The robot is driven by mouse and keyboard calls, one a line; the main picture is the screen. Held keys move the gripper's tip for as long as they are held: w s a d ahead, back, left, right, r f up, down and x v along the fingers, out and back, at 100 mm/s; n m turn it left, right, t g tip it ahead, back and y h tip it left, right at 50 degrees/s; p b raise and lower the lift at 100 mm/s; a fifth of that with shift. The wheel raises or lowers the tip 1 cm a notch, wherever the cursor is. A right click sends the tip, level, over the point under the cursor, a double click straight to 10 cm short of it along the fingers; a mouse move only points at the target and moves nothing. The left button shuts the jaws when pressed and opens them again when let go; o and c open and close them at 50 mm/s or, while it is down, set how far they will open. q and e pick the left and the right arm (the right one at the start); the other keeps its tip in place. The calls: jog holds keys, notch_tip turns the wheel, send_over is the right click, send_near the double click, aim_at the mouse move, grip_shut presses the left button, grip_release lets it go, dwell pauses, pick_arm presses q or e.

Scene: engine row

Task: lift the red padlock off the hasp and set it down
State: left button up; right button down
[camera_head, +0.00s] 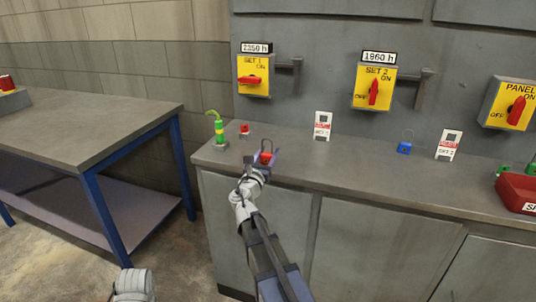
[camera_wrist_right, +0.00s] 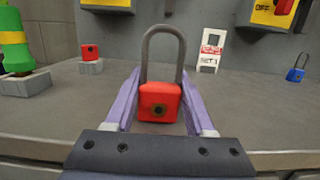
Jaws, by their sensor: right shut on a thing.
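The red padlock (camera_head: 265,157) is over the counter near its front edge, and it also shows in the right wrist view (camera_wrist_right: 159,101) with its grey shackle pointing up. My right gripper (camera_head: 263,158) is shut on the padlock's red body, one purple finger on each side. In the right wrist view the padlock is upright between the fingers (camera_wrist_right: 158,105). Whether its underside touches the counter is hard to tell. The SET 1 switch (camera_head: 252,78) and its grey hasp (camera_head: 290,66) are on the wall behind, with no padlock on that hasp.
The counter (camera_head: 360,176) holds a green bottle-like item (camera_head: 219,130), a small red block (camera_head: 244,129), two white tags (camera_head: 322,125), a blue padlock (camera_head: 404,148) and a red tray (camera_head: 518,192). A workbench (camera_head: 90,125) stands left.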

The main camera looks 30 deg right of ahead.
aim_at(266, 157)
jog(key=shift+c, duration=0.8)
grip_release()
jog(key=shift+s+a, duration=0.1)
jog(key=b+v, duration=0.1)
jog(key=v, duration=0.6)
jog(key=shift+s+a, duration=0.15)
jog(key=shift+a, duration=0.1)
